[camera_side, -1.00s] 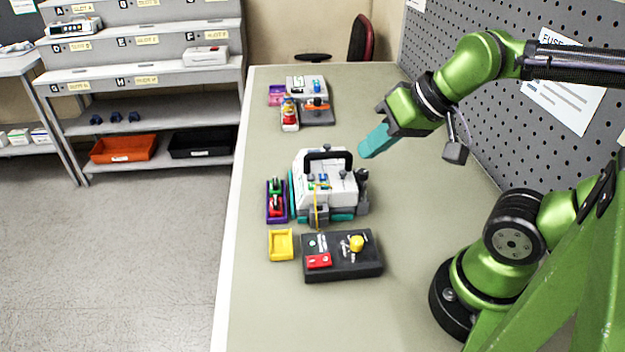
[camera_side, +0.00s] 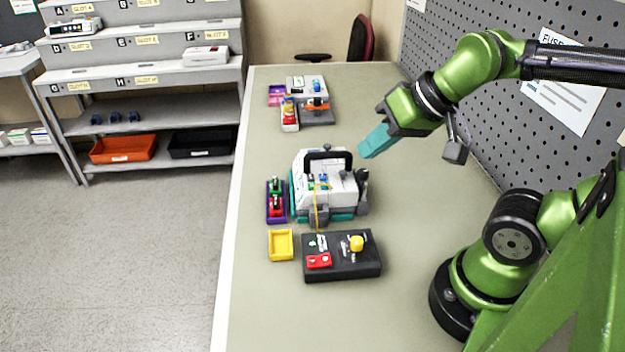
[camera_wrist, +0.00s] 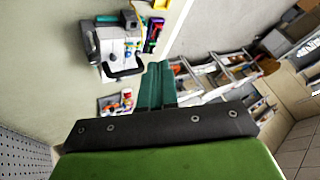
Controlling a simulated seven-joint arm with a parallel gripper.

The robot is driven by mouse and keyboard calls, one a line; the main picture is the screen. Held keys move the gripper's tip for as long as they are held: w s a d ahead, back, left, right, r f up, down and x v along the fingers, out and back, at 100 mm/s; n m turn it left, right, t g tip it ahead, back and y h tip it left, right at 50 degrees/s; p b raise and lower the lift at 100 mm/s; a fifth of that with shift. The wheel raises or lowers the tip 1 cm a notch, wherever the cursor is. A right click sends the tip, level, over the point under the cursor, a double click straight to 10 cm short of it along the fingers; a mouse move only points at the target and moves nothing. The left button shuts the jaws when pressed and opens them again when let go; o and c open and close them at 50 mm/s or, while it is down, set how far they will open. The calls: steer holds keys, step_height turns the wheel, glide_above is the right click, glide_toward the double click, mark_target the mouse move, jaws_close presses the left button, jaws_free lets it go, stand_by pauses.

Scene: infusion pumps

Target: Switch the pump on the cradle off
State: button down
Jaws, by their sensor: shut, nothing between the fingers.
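The pump (camera_side: 327,185) is a white and grey unit with a black carry handle, seated on a cradle with teal parts (camera_side: 340,217) in the middle of the bench. It also shows at the upper left of the wrist view (camera_wrist: 118,50). Its switch cannot be made out clearly. My gripper (camera_side: 364,153) is shut and empty, with teal fingers. It hangs in the air above and to the right of the pump, apart from it. The shut fingers also show in the wrist view (camera_wrist: 157,82).
A black box with a yellow knob and red block (camera_side: 345,265) and a yellow tray (camera_side: 281,245) lie in front of the pump. A purple tray (camera_side: 276,202) stands at its left. More small parts (camera_side: 305,100) sit at the back. A pegboard (camera_side: 500,90) bounds the right side.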

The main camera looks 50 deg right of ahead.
stand_by(0.3)
steer(key=m+g+h, duration=0.2)
steer(key=m+g, duration=0.3)
steer(key=g, duration=0.2)
glide_above(311, 176)
steer(key=shift+f, duration=0.9)
step_height(311, 176, down, 14)
steer(key=shift+f, duration=0.1)
